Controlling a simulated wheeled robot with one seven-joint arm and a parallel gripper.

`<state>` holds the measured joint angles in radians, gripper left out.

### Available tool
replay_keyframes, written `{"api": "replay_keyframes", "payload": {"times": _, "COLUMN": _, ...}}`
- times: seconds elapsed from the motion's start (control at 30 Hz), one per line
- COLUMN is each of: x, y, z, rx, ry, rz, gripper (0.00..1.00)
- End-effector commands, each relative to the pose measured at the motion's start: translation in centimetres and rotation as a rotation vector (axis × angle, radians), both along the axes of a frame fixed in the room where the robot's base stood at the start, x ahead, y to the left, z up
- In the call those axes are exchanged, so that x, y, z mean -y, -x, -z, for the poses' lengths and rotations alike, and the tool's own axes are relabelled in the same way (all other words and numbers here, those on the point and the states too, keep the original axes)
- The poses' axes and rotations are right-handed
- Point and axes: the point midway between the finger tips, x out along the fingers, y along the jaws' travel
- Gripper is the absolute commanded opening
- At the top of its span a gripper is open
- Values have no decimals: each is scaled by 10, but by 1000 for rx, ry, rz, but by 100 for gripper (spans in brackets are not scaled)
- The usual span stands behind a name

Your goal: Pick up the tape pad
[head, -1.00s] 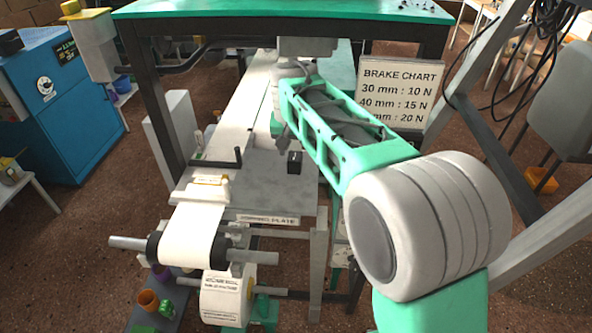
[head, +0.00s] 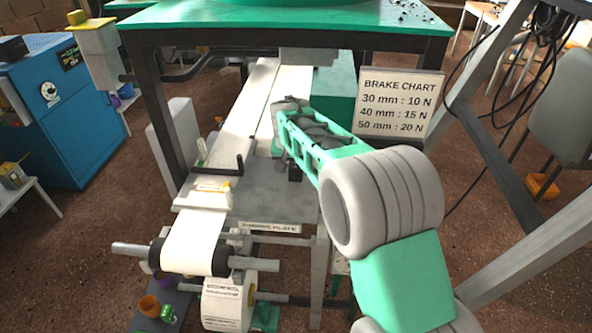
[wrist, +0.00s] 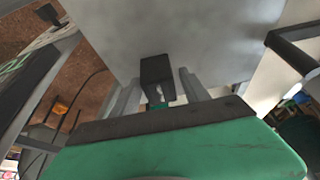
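A small black block (head: 294,173) shows on the grey plate beside my forearm, which partly covers it. In the wrist view the black block (wrist: 157,70) stands against the grey plate, between and beyond two grey fingers. A pale pad with a yellow strip (head: 212,188) lies across the paper web at the plate's left side. I cannot tell which of these is the tape pad. My gripper (wrist: 158,78) has its fingers apart, with no clear contact on the block. In the head view its fingertips are hidden behind my arm.
A paper roll (head: 228,300) hangs below. A green-topped frame (head: 290,22) spans above. A brake chart sign (head: 402,102) stands at right.

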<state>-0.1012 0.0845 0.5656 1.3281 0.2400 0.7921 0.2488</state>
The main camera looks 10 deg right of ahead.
Motion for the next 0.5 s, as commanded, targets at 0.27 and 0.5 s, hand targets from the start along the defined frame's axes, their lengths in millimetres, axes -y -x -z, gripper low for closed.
{"api": "replay_keyframes", "payload": {"times": 0.27, "x": 0, "y": 0, "z": 0, "rx": 0, "ry": 0, "rz": 0, "gripper": 30}}
{"api": "replay_keyframes", "payload": {"times": 0.5, "x": 0, "y": 0, "z": 0, "rx": 0, "ry": 0, "rz": 0, "gripper": 10}}
